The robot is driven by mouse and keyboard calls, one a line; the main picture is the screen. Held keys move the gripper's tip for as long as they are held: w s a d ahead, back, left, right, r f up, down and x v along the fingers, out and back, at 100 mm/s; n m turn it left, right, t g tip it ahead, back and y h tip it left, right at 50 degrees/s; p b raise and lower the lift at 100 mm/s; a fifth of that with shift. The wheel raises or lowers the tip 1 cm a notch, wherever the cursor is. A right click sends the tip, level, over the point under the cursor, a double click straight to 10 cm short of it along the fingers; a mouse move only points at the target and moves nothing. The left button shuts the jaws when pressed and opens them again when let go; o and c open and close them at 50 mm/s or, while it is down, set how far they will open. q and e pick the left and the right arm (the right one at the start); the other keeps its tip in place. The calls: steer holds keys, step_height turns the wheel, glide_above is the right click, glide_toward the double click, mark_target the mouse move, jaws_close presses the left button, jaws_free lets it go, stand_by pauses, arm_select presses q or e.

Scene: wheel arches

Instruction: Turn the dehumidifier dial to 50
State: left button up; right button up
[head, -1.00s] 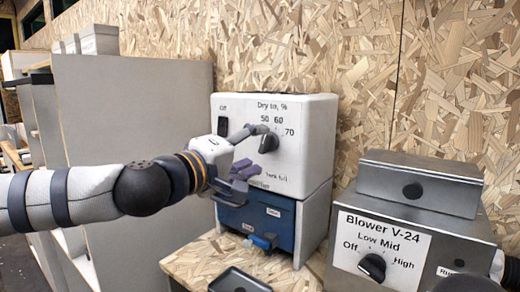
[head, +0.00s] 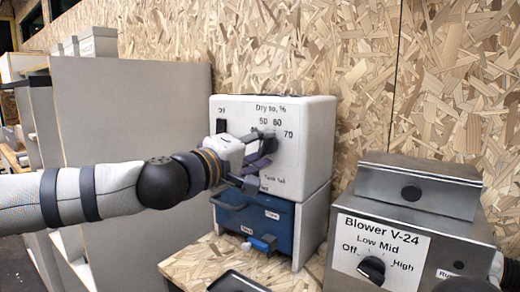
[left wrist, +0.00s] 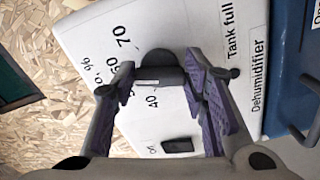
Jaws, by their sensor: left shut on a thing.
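The dehumidifier (head: 312,130) is a white box with a blue tank (head: 250,220) below, standing on a wood-chip board. Its black dial (head: 269,139) is on the upper front face, under the printed numbers. My left gripper (head: 262,149) reaches it from the left and is shut on the dial. In the left wrist view the dial (left wrist: 162,66) is between the purple-padded fingers (left wrist: 160,84). A pale mark on it faces the scale between 60 and 40, where a finger partly covers the print; the exact setting cannot be told. My right gripper is not in view.
A grey blower box (head: 415,225) with its own black knob (head: 371,269) stands to the right. A dark tray (head: 237,282) lies in front. A grey panel (head: 135,150) stands to the left, a chipboard wall behind. A black switch (left wrist: 178,145) is beside the dial.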

arm_select(q)
steer(key=n, duration=0.4)
steer(key=shift+r+n, duration=0.1)
steer(key=shift+n, duration=1.6)
steer(key=o, duration=1.2)
steer(key=shift+c, duration=0.2)
